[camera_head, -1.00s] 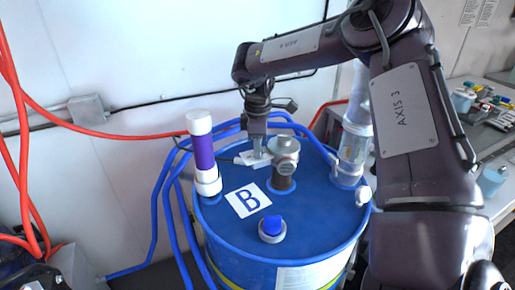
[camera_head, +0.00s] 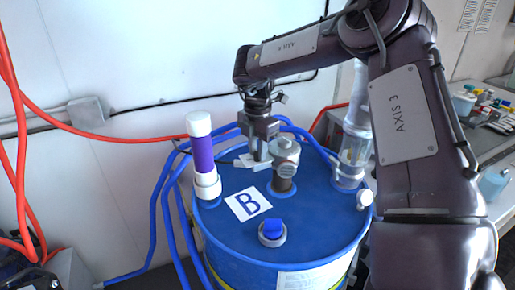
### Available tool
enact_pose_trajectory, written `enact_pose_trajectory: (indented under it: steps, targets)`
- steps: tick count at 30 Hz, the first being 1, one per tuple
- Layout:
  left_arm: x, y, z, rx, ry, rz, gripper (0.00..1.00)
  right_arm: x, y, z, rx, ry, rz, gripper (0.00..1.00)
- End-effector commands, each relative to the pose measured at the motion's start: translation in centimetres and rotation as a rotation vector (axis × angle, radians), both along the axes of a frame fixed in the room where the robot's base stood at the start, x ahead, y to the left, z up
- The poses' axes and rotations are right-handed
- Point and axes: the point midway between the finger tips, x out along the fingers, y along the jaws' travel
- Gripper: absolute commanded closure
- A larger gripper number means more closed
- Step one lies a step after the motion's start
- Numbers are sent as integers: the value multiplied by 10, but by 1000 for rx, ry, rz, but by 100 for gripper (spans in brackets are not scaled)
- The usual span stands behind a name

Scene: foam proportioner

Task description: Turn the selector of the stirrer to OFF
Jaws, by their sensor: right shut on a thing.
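The stirrer (camera_head: 284,160) is a grey cylindrical unit standing on the lid of the blue drum marked B (camera_head: 300,225). A small white-grey box (camera_head: 247,162) sits at its left side. My right gripper (camera_head: 260,157) points down at this box, just left of the stirrer head, and is shut on a small part there. The gripped part, likely the selector, is mostly hidden by the fingers, and its setting cannot be read. My left gripper is not in view.
A purple and white tube (camera_head: 201,155) stands at the drum's left and a clear cylinder (camera_head: 354,150) at its right. A blue cap (camera_head: 272,231) is at the front of the lid. Blue hoses (camera_head: 168,200) run behind and left. A cluttered bench (camera_head: 490,120) is at right.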

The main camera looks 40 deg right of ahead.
Motion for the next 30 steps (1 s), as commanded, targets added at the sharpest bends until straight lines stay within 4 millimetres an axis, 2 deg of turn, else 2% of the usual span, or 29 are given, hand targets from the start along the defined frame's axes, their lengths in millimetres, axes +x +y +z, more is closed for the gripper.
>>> enact_pose_trajectory:
  steps: [9, 23, 24, 28, 30]
  targets:
    - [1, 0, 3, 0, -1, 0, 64, 2, -1, 3, -3, -6, 90, 100]
    - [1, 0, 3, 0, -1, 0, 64, 2, -1, 3, -3, -7, 100, 100]
    - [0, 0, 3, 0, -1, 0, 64, 2, -1, 3, -3, -7, 100, 74]
    - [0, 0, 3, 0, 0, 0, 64, 2, -1, 2, -2, -6, 100, 57]
    - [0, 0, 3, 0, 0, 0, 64, 1, 0, 2, -2, -4, 100, 56]
